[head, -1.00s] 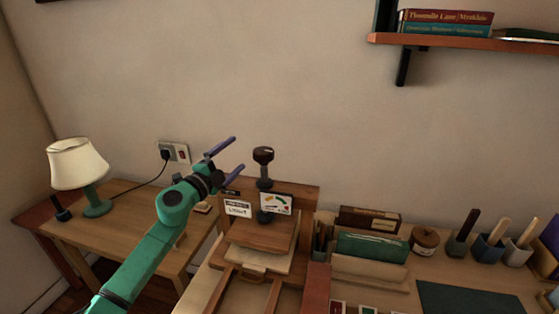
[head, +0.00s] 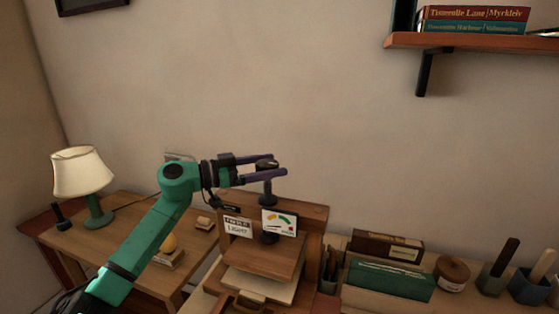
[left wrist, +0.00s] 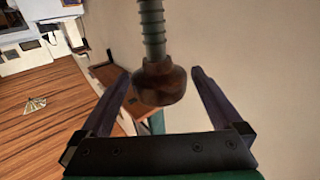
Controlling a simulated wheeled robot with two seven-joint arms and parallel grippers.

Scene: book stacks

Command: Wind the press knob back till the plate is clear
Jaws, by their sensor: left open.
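The dark press knob (head: 267,163) tops an upright screw on the wooden press (head: 313,212). It also shows in the left wrist view (left wrist: 160,84), with the threaded screw (left wrist: 152,25) running from it. My left gripper (head: 281,166) is open, with one finger on each side of the knob. In the left wrist view (left wrist: 159,72) gaps show between knob and fingers. The wooden plate (head: 264,258) is under the screw, above a pale slab (head: 262,284). I cannot tell whether the plate touches it. My right gripper is not in view.
A gauge card (head: 279,222) and a white label (head: 238,226) face forward on the press. A lamp (head: 82,175) stands on the side table at left. A green box (head: 390,279), a brown box (head: 387,246) and a lidded pot (head: 452,272) stand to the right.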

